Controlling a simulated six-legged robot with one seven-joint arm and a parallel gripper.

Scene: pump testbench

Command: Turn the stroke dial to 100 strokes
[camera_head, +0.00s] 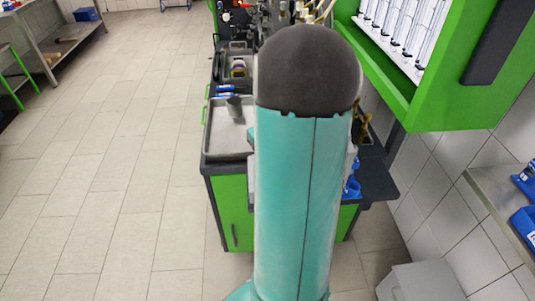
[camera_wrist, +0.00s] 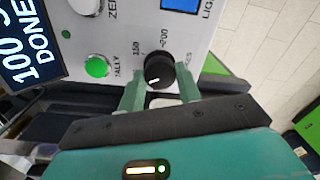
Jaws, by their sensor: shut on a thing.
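The stroke dial (camera_wrist: 159,70) is a round black knob with a short white pointer line on a pale grey panel. The pointer mark is toward the knob's lower left in the wrist view. Labels 150 and 200 show by the knob; the other scale marks are hidden. My gripper (camera_wrist: 161,77) has one green finger on each side of the dial and is shut on it. A dark display (camera_wrist: 30,45) at the left reads 100 and DONE, partly cut off. In the head view my arm hides the dial and gripper.
A lit green button (camera_wrist: 96,67), a white ZERO button and a blue button (camera_wrist: 181,4) are on the panel near the dial. In the head view, a green bench holds a grey tray (camera_head: 228,137); a green-framed cabinet (camera_head: 442,112) stands right. The tiled floor at left is clear.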

